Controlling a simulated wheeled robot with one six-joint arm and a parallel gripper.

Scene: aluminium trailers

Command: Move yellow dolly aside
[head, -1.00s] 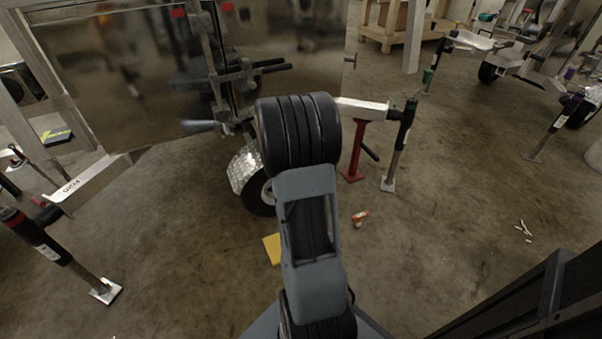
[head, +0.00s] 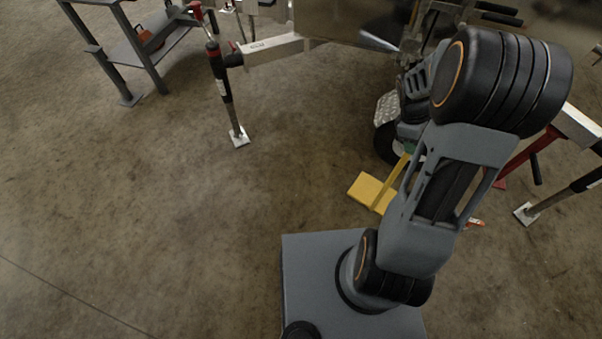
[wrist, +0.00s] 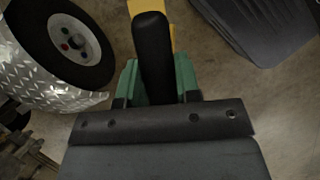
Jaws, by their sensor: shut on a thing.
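The yellow dolly (head: 368,188) stands on the concrete floor just left of my arm in the head view, with a flat yellow base and a thin yellow upright. My arm hides part of it. In the wrist view its black handle grip (wrist: 150,40) lies between the green fingers of my gripper (wrist: 158,78), with a bit of yellow beyond it. My gripper is shut on this handle. In the head view my gripper is mostly hidden behind my arm, beside the trailer wheel. I cannot tell whether the base touches the floor fully.
The trailer wheel (head: 384,146) and its diamond-plate fender (head: 387,108) are close to my gripper; the wheel (wrist: 75,45) fills the wrist view's upper left. A jack leg (head: 227,105) stands at left. A red stand (head: 522,158) is at right. Open floor lies left and front-left.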

